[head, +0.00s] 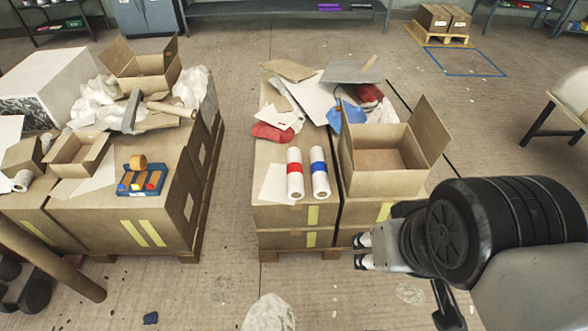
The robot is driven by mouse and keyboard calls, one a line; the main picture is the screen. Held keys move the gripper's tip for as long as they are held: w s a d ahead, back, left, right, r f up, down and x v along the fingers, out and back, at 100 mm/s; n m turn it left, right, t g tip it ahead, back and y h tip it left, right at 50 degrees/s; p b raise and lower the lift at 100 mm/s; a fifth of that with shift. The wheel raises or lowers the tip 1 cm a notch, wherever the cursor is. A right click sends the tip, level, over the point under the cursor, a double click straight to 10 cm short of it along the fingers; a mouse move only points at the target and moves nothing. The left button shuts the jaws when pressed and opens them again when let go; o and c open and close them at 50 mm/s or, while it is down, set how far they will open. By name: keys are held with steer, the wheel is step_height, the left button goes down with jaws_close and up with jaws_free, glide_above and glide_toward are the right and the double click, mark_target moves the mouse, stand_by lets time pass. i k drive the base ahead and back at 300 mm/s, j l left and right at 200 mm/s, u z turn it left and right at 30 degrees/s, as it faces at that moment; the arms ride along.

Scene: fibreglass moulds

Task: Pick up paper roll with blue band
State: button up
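The white paper roll with the blue band (319,181) lies on the front of the middle stack of boxes, its length running toward me. A similar white paper roll with a red band (295,184) lies just to its left, with a small gap between them. My gripper (360,251) is at the lower right of the head view, in front of the stack and to the right of the rolls. Its two fingertips are apart, with nothing visible between them. It is not touching either roll.
An open cardboard box (384,160) stands right of the rolls. Behind the rolls are a red bag (272,132), loose sheets and a blue item (350,115). The left stack carries a blue tray (142,181) and more boxes. A clear floor aisle (232,190) separates the stacks.

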mark_target(318, 175)
steer(key=u, duration=1.45)
steer(key=z, duration=1.45)
steer(key=u, duration=0.2)
steer(key=i+l+u, duration=0.6)
steer(key=i+l, duration=0.15)
steer(key=i+l+u, duration=0.35)
steer(key=l, duration=0.25)
